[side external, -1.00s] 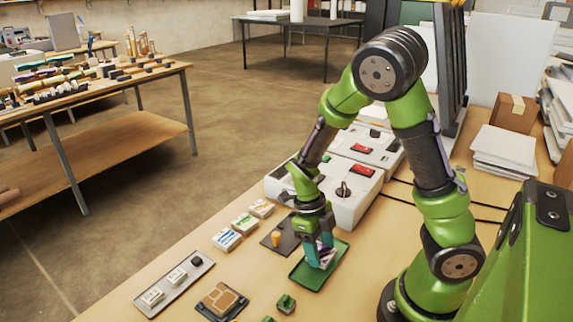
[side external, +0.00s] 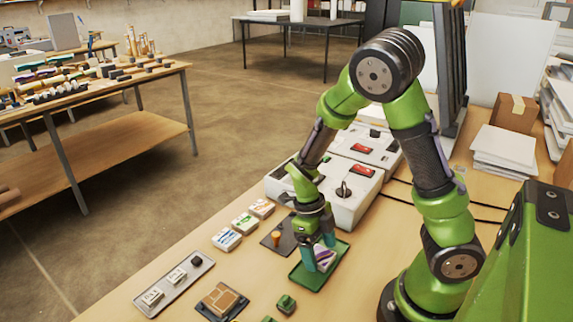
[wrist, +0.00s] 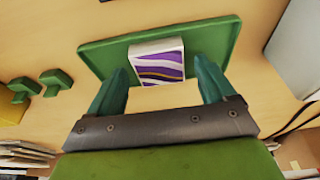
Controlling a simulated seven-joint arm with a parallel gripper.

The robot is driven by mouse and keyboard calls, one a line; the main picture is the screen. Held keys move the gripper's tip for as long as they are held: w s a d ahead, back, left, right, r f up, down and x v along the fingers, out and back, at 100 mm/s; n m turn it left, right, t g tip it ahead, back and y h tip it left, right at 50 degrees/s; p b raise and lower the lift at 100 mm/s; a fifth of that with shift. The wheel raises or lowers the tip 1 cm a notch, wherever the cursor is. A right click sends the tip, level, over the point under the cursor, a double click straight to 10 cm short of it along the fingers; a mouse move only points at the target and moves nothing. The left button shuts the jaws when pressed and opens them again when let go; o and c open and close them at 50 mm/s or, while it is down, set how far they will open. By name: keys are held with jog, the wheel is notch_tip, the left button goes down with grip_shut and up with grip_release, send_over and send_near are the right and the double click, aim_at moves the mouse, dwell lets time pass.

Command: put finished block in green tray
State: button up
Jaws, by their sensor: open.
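The finished block (wrist: 157,63), white with a purple and gold wavy pattern on its face, lies in the green tray (wrist: 222,38). In the side external view the block (side external: 324,257) also shows in the tray (side external: 306,279), partly behind a finger. My gripper (side external: 318,256) is open just above the tray. In the wrist view its two teal fingers (wrist: 161,88) stand apart on either side of the block's near end, with gaps between fingers and block.
A dark plate with an orange knob (side external: 277,238) lies beside the tray. The white laminator (side external: 345,190) stands behind. Several white blocks (side external: 227,239), a grey tray (side external: 175,284), a brown-patterned block (side external: 221,299) and small green pieces (side external: 286,303) lie to the left and front.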

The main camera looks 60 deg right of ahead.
jog(key=v, duration=1.1)
jog(key=s+a+r+n+t, duration=0.1)
jog(key=a+r+n+t, duration=0.1)
jog(key=n, duration=0.8)
jog(key=s+a+r+n+t+y, duration=0.1)
jog(key=r+n+t, duration=0.4)
jog(key=n, duration=0.6)
jog(key=s+a+r+n+t+y, duration=0.1)
jog(key=r+n, duration=0.4)
jog(key=n, duration=0.6)
jog(key=shift+s+a+r+t, duration=0.2)
jog(key=shift+s+a+t, duration=0.5)
jog(key=shift+a+t, duration=0.5)
